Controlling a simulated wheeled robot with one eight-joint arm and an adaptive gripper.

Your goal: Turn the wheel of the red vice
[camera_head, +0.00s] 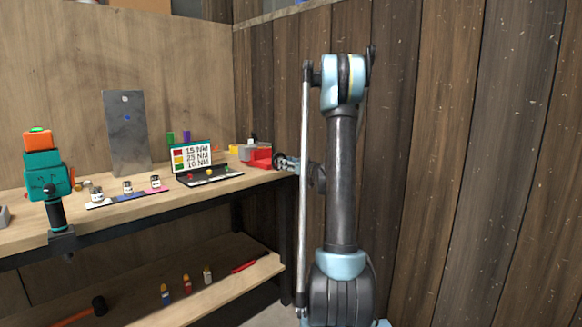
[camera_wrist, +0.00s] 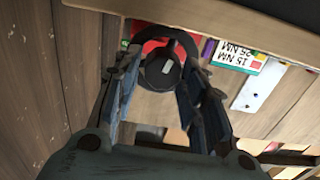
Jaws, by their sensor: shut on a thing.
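The red vice (camera_head: 258,155) sits at the right end of the workbench, against the corner of the walls. My gripper (camera_head: 284,161) reaches it from the right, at its near side. In the wrist view, the vice's dark round wheel (camera_wrist: 163,69) lies between the two fingers of my gripper (camera_wrist: 160,78). The fingers are shut on the wheel, one on each side. Red parts of the vice (camera_wrist: 148,46) show behind the wheel. In the head view the wheel is mostly hidden by my gripper.
A laptop (camera_head: 208,167) with torque values on its screen stands left of the vice. A grey panel (camera_head: 125,132) and a teal and orange tool (camera_head: 45,170) are farther left. The lower shelf (camera_head: 215,292) holds screwdrivers and a hammer. A wooden wall (camera_head: 450,160) is close on the right.

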